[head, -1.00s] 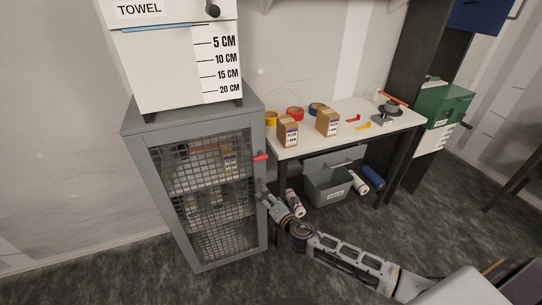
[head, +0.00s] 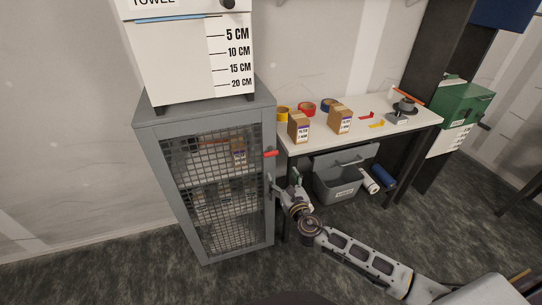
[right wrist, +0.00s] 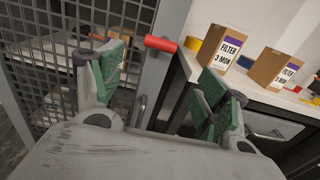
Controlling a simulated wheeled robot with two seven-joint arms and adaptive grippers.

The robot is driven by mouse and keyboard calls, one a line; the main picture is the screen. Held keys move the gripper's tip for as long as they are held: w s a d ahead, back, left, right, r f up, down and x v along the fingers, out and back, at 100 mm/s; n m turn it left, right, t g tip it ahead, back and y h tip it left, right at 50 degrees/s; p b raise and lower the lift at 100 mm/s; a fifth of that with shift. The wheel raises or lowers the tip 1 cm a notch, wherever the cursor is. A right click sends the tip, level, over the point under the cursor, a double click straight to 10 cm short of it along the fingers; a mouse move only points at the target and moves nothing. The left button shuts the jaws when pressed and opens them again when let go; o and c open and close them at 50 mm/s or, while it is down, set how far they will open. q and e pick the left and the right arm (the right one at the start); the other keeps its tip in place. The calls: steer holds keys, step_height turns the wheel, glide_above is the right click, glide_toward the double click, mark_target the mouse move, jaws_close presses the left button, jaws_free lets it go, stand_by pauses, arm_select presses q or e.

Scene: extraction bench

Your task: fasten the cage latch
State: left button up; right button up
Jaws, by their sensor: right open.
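The grey cage (head: 154,150) stands at left with its mesh door (head: 215,195) looking shut. The latch's red handle (head: 270,154) sticks out sideways at the door's right edge. In the right wrist view the red handle (right wrist: 160,43) lies ahead, beyond the gap between the fingers. My right gripper (head: 285,182) is just below and right of the handle in the head view. In the wrist view the gripper (right wrist: 160,95) is open and empty, green pads apart, not touching the handle. A metal pull (right wrist: 138,110) shows on the frame between the fingers. My left gripper is out of view.
A white bench (head: 360,125) stands right of the cage, with filter boxes (head: 299,127), tape rolls and small tools on it. A grey crate (head: 338,182) sits beneath. The floor in front is clear.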

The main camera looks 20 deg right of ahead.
steer(key=shift+w, duration=0.1)
stand_by(0.3)
glide_toward(271, 155)
steer(key=shift+w, duration=1.55)
steer(key=shift+w+f, duration=0.2)
steer(key=shift+w, duration=1.8)
steer(key=shift+w+f, duration=0.2)
steer(key=shift+w, duration=1.8)
steer(key=c, duration=1)
steer(key=shift+c, duration=0.2)
